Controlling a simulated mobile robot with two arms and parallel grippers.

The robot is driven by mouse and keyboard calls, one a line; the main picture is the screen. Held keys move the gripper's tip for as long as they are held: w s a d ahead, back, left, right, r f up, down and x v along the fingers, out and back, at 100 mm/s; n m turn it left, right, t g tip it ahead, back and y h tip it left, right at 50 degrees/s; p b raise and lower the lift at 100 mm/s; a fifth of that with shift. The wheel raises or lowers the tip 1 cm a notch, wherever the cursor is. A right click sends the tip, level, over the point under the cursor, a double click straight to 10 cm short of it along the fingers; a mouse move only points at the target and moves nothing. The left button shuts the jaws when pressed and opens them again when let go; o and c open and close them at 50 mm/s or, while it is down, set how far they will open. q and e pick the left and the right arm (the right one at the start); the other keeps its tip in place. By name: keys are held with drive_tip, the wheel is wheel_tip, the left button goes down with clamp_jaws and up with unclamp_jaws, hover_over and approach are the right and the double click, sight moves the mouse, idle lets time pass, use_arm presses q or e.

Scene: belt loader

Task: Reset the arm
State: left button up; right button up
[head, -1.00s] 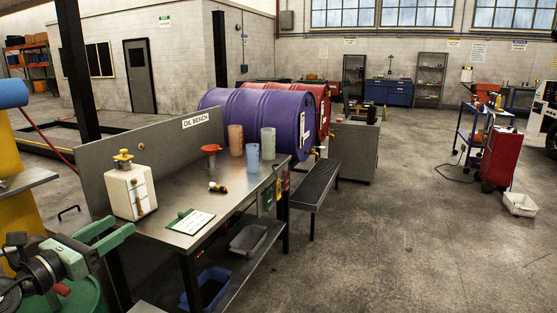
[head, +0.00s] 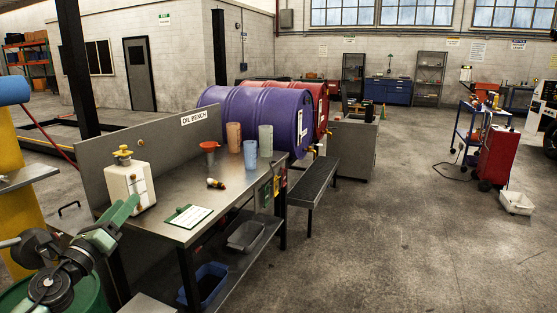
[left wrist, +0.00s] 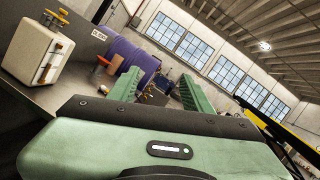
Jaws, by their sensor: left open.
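My left gripper (head: 132,206) is in the lower left of the head view, its green fingers pointing up and right at the near left end of the oil bench. In the left wrist view both green fingers (left wrist: 160,88) stand apart with nothing between them, so it is open and empty. In the head view it is close in front of a cream box with a yellow cap (head: 128,185). The box (left wrist: 32,50) stands left of the fingers in the wrist view. My right gripper is not in view.
The oil bench (head: 172,235) holds a green clipboard (head: 188,216), a red funnel (head: 210,146) and several cups. A purple drum (head: 262,115) lies behind it. A red cart (head: 497,155) stands at right. The floor (head: 400,235) between is clear.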

use_arm(q)
drive_tip(key=w+d+f+n+t+y, duration=0.1)
drive_tip(key=w+d+f+n+y, duration=0.15)
drive_tip(key=w+d+n, duration=0.4)
drive_tip(key=a+f+n+g+y, duration=0.3)
drive_tip(key=f+n+g, duration=0.2)
drive_tip(key=f+n, duration=1.65)
drive_tip(key=s+d+f+n+g, duration=0.1)
drive_tip(key=s+f+g, duration=0.1)
drive_tip(key=s+f, duration=0.6)
drive_tip(key=s+d+f+n+g, duration=0.15)
drive_tip(key=s+f, duration=0.25)
drive_tip(key=f, duration=0.8)
drive_tip(key=s+d+f+g, duration=0.1)
drive_tip(key=s+f+g, duration=0.2)
drive_tip(key=s+f, duration=0.5)
drive_tip(key=s+d+f+g+h, duration=0.1)
drive_tip(key=s+d+f+g, duration=0.25)
drive_tip(key=s+f, duration=1.4)
drive_tip(key=s+d+f+g, duration=0.2)
drive_tip(key=s+f, duration=0.1)
drive_tip(key=s, duration=1.2)
drive_tip(key=s+d+f+g, duration=0.2)
drive_tip(key=s+f+g, duration=0.1)
drive_tip(key=s, duration=1.2)
drive_tip(key=shift+s+f+g, duration=0.25)
drive_tip(key=shift+f+g, duration=0.05)
drive_tip(key=shift+f, duration=0.35)
